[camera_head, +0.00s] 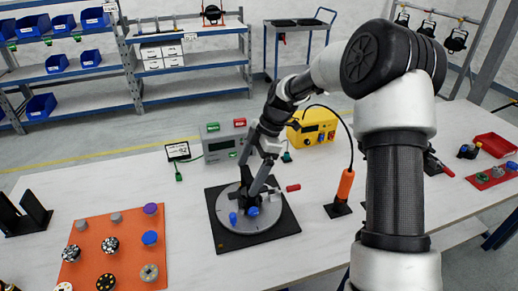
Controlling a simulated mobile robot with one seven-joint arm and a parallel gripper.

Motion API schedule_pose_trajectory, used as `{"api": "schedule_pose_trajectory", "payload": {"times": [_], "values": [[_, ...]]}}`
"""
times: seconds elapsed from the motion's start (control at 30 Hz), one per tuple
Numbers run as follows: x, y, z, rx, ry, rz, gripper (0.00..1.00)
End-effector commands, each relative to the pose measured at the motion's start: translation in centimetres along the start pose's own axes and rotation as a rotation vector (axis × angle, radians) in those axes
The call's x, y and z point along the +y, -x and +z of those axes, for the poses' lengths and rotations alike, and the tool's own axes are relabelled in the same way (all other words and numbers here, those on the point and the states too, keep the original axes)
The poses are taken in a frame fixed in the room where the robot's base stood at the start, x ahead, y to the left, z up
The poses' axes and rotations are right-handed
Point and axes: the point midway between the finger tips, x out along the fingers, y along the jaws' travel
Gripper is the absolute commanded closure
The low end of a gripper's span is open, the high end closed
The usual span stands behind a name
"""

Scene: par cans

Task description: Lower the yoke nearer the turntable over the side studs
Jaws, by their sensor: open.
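The turntable is a grey disc (229,229) on a black square base (289,223), in the middle of the bench. My gripper (252,197) is open and points down over the disc. Two blue knobs stand on the disc, a left one (233,218) and a right one (253,211) just below my gripper. A small red-ended part (293,188) sticks out at the right of my gripper. My gripper and arm hide the back of the disc. I cannot clearly make out a yoke or the side studs. A black upright bracket-like piece (28,214) stands at the far left.
An orange mat (128,236) with several knobs and discs lies at left front. A grey box (222,146), a yellow box (314,129) and a small sign (178,151) stand behind the turntable. An orange-handled tool (345,185) stands at right. Bare bench (140,182) lies left of the turntable.

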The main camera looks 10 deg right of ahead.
Motion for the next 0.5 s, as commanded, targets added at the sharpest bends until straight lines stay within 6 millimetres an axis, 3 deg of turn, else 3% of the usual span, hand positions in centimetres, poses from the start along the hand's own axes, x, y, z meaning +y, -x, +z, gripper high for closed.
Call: {"api": "schedule_pose_trajectory", "payload": {"times": [0.5], "values": [[0.1,12.2,0.0,-0.002,0.0,0.006,0.08]]}}
